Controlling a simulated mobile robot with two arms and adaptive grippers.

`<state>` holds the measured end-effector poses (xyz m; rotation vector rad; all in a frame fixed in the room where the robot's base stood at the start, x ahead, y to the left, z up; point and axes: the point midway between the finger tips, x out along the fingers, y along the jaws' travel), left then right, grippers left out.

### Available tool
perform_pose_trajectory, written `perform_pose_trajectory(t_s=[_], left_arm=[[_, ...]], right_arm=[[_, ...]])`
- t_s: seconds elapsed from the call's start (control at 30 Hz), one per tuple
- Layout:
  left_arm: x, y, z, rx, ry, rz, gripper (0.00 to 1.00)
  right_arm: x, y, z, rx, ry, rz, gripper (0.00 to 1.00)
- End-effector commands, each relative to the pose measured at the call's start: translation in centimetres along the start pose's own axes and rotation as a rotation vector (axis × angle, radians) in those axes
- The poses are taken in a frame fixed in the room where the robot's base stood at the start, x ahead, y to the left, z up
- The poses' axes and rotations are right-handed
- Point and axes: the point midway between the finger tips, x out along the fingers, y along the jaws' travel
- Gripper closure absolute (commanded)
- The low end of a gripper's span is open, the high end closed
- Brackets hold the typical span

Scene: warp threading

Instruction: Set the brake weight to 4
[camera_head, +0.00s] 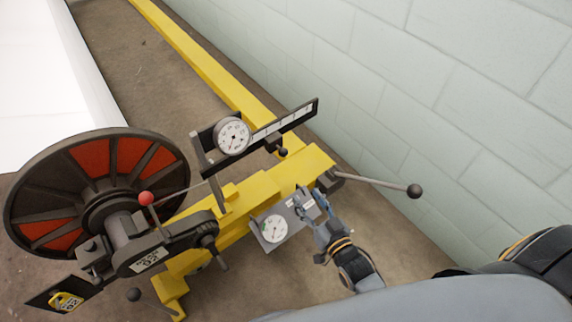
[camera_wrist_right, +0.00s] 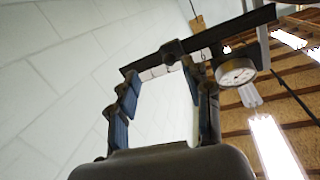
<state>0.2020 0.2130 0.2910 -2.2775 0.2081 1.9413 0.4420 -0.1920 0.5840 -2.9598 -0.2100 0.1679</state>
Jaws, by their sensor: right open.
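The brake weight, a small dark slider with a round knob (camera_head: 277,145), sits on the black beam (camera_head: 315,104) with a pale marked scale. The scale numbers are too small to read. In the right wrist view the weight (camera_wrist_right: 172,48) shows on the beam (camera_wrist_right: 245,24), beyond the gap between my fingertips. My right gripper (camera_head: 307,200) is below the beam in the head view, beside a small plate with a dial. Its two fingers (camera_wrist_right: 163,82) are open with nothing between them, apart from the weight. My left gripper is not in view.
A round gauge (camera_head: 232,136) stands at the beam's left end. A lower dial (camera_head: 273,229) is left of my gripper. A black-knobbed lever (camera_head: 414,191) sticks out right. A red-knobbed lever (camera_head: 146,198) and a large wheel (camera_head: 98,193) are left. A block wall (camera_head: 480,90) bounds the right.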

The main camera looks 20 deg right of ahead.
Motion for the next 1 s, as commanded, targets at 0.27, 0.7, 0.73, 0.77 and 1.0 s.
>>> perform_pose_trajectory(t_s=[0.27, 0.7, 0.73, 0.77, 1.0], left_arm=[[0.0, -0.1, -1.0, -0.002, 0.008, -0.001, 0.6], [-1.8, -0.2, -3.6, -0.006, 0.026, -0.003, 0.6], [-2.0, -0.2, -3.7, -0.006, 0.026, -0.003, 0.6], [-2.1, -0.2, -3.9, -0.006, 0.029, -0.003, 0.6], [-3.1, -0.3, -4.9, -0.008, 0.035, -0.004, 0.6]], right_arm=[[1.7, -0.6, -3.5, 0.015, 0.106, -0.021, 0.5], [10.5, -0.8, -4.2, 0.014, 0.102, -0.021, 0.5], [11.1, -0.8, -4.2, 0.014, 0.101, -0.021, 0.5], [11.5, -0.8, -4.3, 0.014, 0.1, -0.02, 0.5], [13.8, -0.8, -4.5, 0.014, 0.099, -0.02, 0.5]])
